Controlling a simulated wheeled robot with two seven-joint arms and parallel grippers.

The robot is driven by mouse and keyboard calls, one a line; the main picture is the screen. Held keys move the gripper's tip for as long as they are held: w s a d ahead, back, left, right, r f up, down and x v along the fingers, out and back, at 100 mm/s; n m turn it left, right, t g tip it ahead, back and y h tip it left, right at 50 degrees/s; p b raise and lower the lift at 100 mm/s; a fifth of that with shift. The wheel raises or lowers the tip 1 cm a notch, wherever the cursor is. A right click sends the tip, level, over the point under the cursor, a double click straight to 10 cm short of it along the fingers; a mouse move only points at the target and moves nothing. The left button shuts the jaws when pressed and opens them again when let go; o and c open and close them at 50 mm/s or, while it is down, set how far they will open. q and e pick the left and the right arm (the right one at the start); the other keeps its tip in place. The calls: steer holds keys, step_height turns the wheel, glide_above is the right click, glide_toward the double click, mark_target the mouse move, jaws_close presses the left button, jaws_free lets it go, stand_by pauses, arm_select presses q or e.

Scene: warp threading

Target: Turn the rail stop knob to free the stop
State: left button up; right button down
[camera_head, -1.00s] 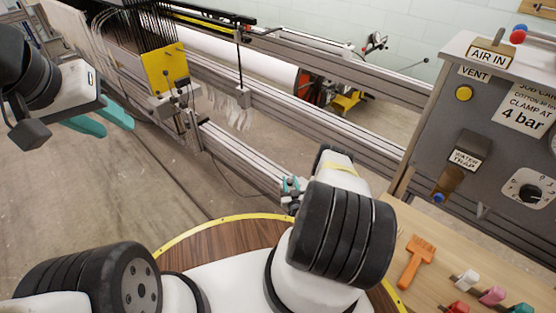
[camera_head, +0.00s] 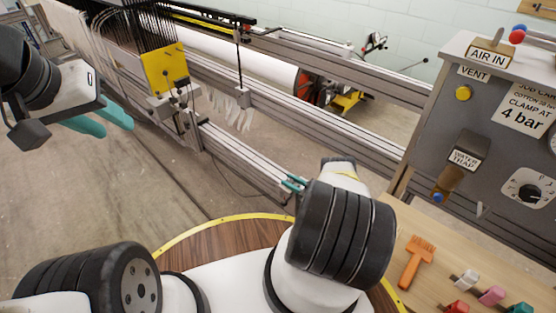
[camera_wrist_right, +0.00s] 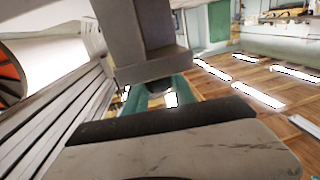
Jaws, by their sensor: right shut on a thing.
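My right gripper (camera_head: 294,182) is at the near aluminium rail, its teal fingertips just showing past my right wrist. In the right wrist view the teal fingers (camera_wrist_right: 157,96) close around a dark rounded part below a grey block. I take this part for the rail stop knob (camera_wrist_right: 152,70) and the block for the rail stop (camera_wrist_right: 142,30). Most of the knob is hidden by the fingers and the block, so its turn angle cannot be read. My left gripper (camera_head: 102,120) is open and empty at the upper left, its teal fingers apart.
The rail (camera_head: 245,157) runs from the loom's yellow plate (camera_head: 165,69) toward my right wrist. A grey air panel (camera_head: 480,110) stands at the right. An orange tool (camera_head: 416,260) and several coloured pegs are on the wooden bench (camera_head: 440,240). Floor left of the rail is clear.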

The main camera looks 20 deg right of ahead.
steer(key=shift+n+g+y, duration=0.5)
steer(key=shift+y, duration=0.1)
steer(key=c, duration=1)
jaws_free()
steer(key=shift+c, duration=0.2)
steer(key=v, duration=0.7)
steer(key=shift+s+d, duration=0.25)
steer(key=shift+s, duration=0.05)
